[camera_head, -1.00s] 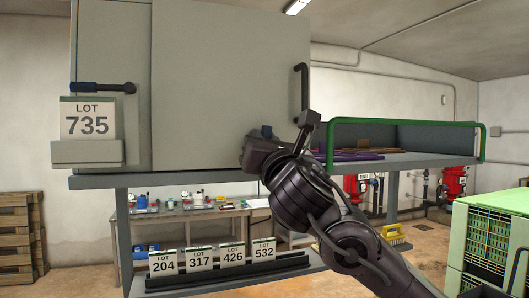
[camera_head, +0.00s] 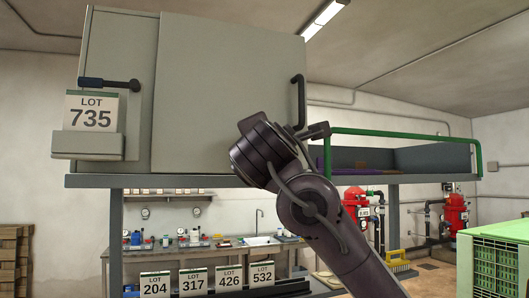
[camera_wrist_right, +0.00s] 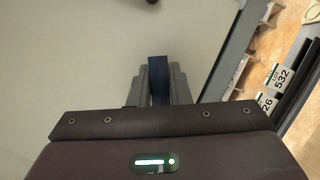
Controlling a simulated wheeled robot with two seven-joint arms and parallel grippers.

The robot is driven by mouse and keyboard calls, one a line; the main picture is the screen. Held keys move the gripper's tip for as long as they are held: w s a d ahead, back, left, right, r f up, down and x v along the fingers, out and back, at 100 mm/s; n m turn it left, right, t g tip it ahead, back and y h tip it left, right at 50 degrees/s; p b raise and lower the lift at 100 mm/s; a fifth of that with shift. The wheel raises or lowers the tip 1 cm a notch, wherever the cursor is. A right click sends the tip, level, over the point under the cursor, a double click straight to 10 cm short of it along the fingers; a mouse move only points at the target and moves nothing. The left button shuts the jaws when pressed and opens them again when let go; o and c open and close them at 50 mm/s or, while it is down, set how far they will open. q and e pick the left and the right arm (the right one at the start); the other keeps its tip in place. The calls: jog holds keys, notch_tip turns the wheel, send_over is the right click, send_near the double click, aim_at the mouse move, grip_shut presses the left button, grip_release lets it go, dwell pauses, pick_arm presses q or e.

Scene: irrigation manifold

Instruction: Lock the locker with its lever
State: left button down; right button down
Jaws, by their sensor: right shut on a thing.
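The grey locker (camera_head: 225,90) stands on a shelf at the left of the head view. A lever (camera_head: 108,84) with a dark blue grip lies level on its left part, grip end pointing left, black pivot at its right. A black bar handle (camera_head: 299,100) is near the right edge of the door panel. My right gripper (camera_wrist_right: 160,78) is shut on a dark blue bar (camera_wrist_right: 158,75) close to a pale panel; what the bar belongs to is unclear. In the head view my right wrist hides the gripper, low in front of the door. My left gripper is not in view.
A LOT 735 card (camera_head: 91,112) stands in a holder below the lever. Several LOT cards (camera_head: 192,281) stand in a rack below. A green rail (camera_head: 400,138) edges the shelf at right. A green crate (camera_head: 490,258) stands at lower right.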

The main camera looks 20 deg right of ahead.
jog(key=m+g, duration=0.2)
jog(key=m, duration=0.3)
jog(key=shift+f, duration=0.2)
dwell(0.4)
jog(key=c, duration=1.3)
grip_release()
jog(key=shift+c, duration=0.2)
jog(key=shift+s+a+b, duration=0.15)
jog(key=shift+s+b, duration=0.3)
jog(key=b+v, duration=0.2)
jog(key=v, duration=0.4)
jog(key=shift+s+b, duration=0.4)
